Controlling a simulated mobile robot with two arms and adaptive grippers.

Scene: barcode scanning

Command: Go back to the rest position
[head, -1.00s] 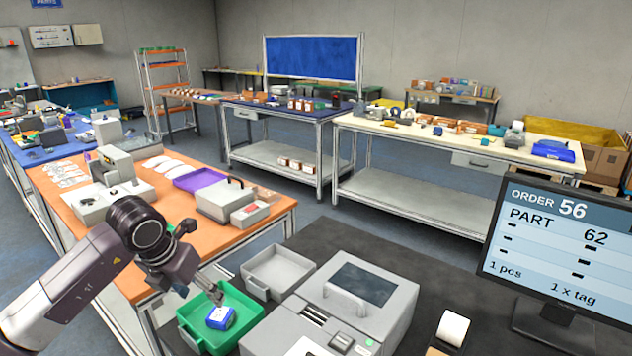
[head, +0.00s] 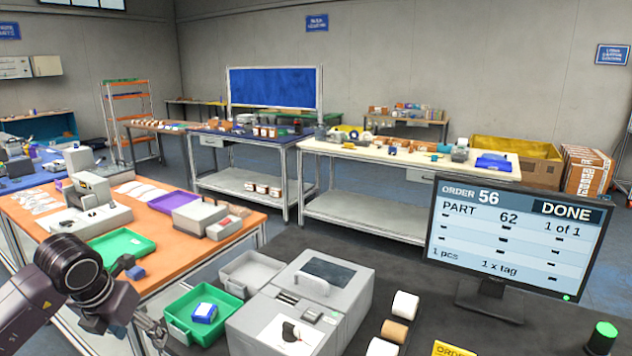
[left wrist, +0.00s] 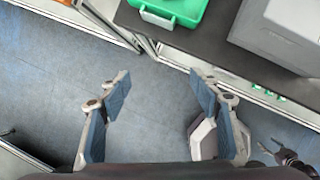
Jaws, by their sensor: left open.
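My left gripper (left wrist: 160,105) is open and empty in the left wrist view, with bare floor between its fingers. In the head view my left arm comes in at the lower left, and the gripper (head: 152,328) is low beside the green tray (head: 178,327), to its left. A blue and white part (head: 204,312) lies in that tray. The tray's edge also shows at the top of the left wrist view (left wrist: 172,12). The monitor (head: 510,240) reads order 56, part 62, "DONE", 1 of 1. My right gripper is not in view.
A grey machine (head: 300,300) and an empty grey tray (head: 250,268) stand on the dark table (head: 400,270), right of the green tray. White and brown rolls (head: 396,332) lie right of the machine. An orange table (head: 40,215) with another green tray (head: 122,247) is at the left.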

